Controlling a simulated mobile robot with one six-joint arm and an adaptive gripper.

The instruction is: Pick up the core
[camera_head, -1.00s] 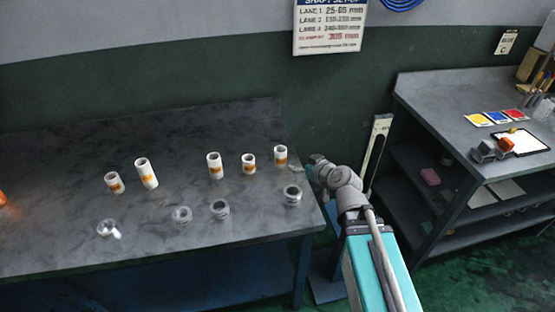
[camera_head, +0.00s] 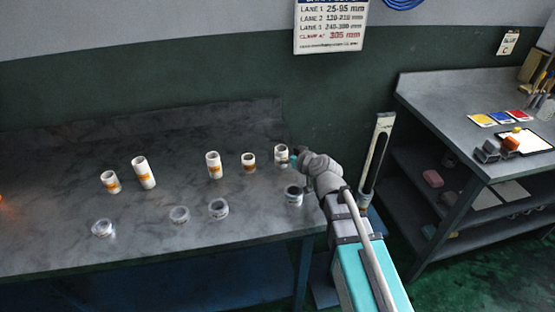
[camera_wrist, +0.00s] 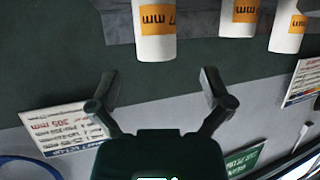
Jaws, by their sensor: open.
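Several white cores with orange labels stand upright on the grey table (camera_head: 60,240). The rightmost core (camera_head: 281,156) is beside the end of my arm. The others are a short core (camera_head: 249,163), a taller one (camera_head: 213,166), the tallest (camera_head: 144,174) and a short one (camera_head: 110,182) at left. In the wrist view, which is upside down, my gripper (camera_wrist: 160,82) is open and empty. The nearest core (camera_wrist: 153,32) lies past the fingertips, roughly in line with the gap and apart from them. Two more cores, one short (camera_wrist: 240,18) and one farther right (camera_wrist: 288,30), show there.
Clear or grey rings stand along the table's front: one at left (camera_head: 102,228), two in the middle (camera_head: 180,215) (camera_head: 218,208) and a darker one (camera_head: 294,195) near my arm. A shelf bench (camera_head: 440,100) stands at right. A wall sign (camera_head: 330,25) hangs behind.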

